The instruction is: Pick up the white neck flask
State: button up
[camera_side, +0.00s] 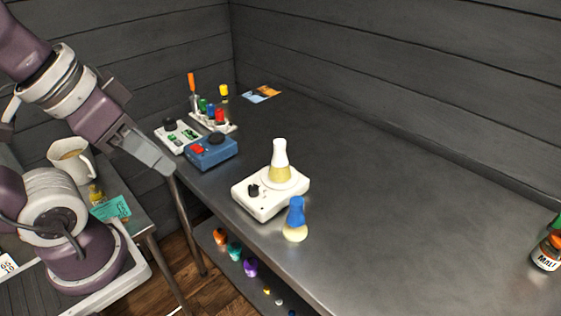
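The white neck flask (280,157) stands upright on a white stirrer or hotplate with a black knob (262,205), near the middle of the metal table. It has a white neck and a pale yellow lower part. My gripper (158,160) hangs to the left of the flask, past the table's left edge, well apart from it. I see the gripper side-on, and whether its fingers are open or shut does not show. A flask with a blue neck (296,218) stands on the table just in front of the white device, near the front edge.
A blue box with a red button (212,153), a white device (176,135) and a rack of colored vials (213,122) stand at the back left. A malt jar (547,252) is at the far right. The metal table (400,210) is clear between. A beige mug (73,160) sits on the left bench.

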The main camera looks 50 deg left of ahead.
jog(key=o, duration=0.4)
